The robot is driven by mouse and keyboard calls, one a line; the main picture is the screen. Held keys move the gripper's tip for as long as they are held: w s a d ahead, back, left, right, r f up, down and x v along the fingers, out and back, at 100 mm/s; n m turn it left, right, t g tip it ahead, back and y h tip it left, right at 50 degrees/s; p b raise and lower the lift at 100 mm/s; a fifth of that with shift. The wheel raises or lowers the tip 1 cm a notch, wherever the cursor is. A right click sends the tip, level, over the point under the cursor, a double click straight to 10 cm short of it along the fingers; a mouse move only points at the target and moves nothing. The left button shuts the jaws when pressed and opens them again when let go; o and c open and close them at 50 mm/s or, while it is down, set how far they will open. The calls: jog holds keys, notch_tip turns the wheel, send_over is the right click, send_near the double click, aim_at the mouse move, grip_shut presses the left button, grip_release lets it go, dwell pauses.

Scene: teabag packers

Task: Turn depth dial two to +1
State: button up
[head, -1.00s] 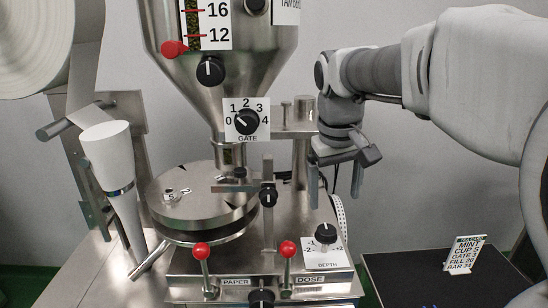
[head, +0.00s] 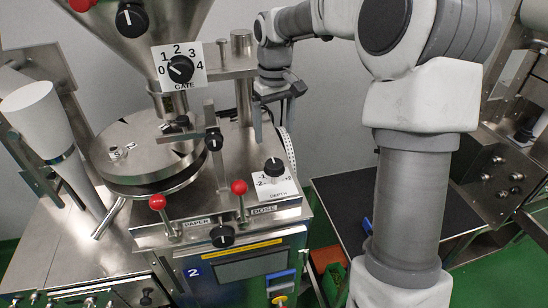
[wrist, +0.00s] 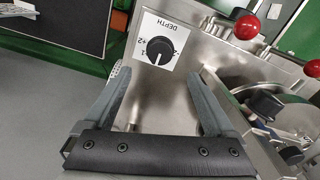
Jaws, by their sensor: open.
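The depth dial (head: 274,166) is a black round knob on a white DEPTH plate (head: 284,190) at the right of the machine top, which bears a blue "2" label (head: 194,272) on its front. My gripper (head: 274,128) is open and empty, fingers pointing down, behind and above the dial in the head view. In the wrist view, the dial (wrist: 160,50) appears upside down just beyond and between the open fingertips (wrist: 165,76), apart from them. Its white pointer line seems to point about the middle of the scale, near 0; the exact mark is hard to read.
Red-knobbed PAPER (head: 157,203) and DOSE (head: 239,188) levers stand left of the dial. A gate dial (head: 181,69) is on the hopper neck. A round metal turntable (head: 147,150) is at left. A dark table (head: 340,205) lies to the right, partly hidden by my arm.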

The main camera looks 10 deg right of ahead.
aim_at(274, 163)
notch_tip(274, 163, down, 10)
jog(key=shift+f+p, duration=0.1)
jog(key=shift+p, duration=0.3)
jog(key=c, duration=1.4)
jog(key=shift+o, duration=0.2)
jog(key=m+b, duration=0.2)
jog(key=m, duration=0.1)
jog(key=shift+m, duration=0.3)
jog(key=shift+m+b, duration=0.75)
jog(key=shift+m, duration=1.25)
